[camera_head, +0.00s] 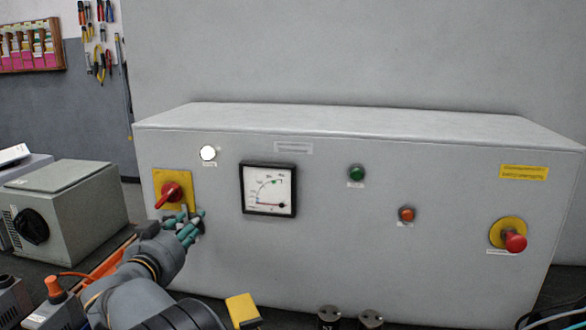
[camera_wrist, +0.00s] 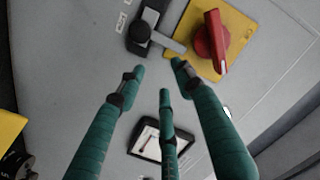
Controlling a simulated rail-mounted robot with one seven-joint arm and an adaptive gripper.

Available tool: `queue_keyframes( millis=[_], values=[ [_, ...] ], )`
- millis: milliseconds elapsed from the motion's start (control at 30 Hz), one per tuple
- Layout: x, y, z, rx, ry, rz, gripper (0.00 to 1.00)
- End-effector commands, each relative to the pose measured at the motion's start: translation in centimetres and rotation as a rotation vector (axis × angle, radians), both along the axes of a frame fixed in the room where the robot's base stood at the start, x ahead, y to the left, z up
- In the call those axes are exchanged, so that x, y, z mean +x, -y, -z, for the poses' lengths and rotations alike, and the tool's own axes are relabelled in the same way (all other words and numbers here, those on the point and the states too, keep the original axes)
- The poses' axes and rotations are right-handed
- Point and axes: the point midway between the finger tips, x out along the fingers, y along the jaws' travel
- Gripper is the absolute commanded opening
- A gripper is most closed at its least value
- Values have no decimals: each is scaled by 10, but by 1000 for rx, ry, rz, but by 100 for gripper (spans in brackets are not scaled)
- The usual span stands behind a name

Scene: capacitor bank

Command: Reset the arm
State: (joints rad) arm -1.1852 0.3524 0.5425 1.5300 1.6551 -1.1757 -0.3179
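My arm reaches to the left part of the grey capacitor bank cabinet (camera_head: 340,245). My gripper (camera_head: 188,224) has teal fingers and is just below the red rotary switch (camera_head: 171,194) on its yellow plate. In the wrist view my gripper (camera_wrist: 160,76) has three fingers with their tips apart, and nothing is held between them. The red switch (camera_wrist: 212,40) is beyond the right fingertip. A black knob with a grey lever (camera_wrist: 142,32) is just beyond the fingertips; whether they touch it I cannot tell.
The panel carries a white lamp (camera_head: 208,153), a dial meter (camera_head: 269,190), a green button (camera_head: 357,173), an orange button (camera_head: 407,214) and a red emergency stop (camera_head: 515,242). A grey box with a black knob (camera_head: 66,203) stands at the left. Several items clutter the front edge.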

Motion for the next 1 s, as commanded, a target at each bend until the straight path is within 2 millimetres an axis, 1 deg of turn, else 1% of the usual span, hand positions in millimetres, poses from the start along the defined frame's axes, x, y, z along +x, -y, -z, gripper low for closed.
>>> queue_keyframes(
  millis=[33, 300, 600, 1000],
  values=[
    [-6, -11, 0, 2, -1, -24, 36],
    [-29, -46, -2, 16, -9, -119, 36],
    [-36, -39, -12, 48, -2, -118, 36],
    [-40, -37, -14, 55, -1, -118, 36]
  ],
)
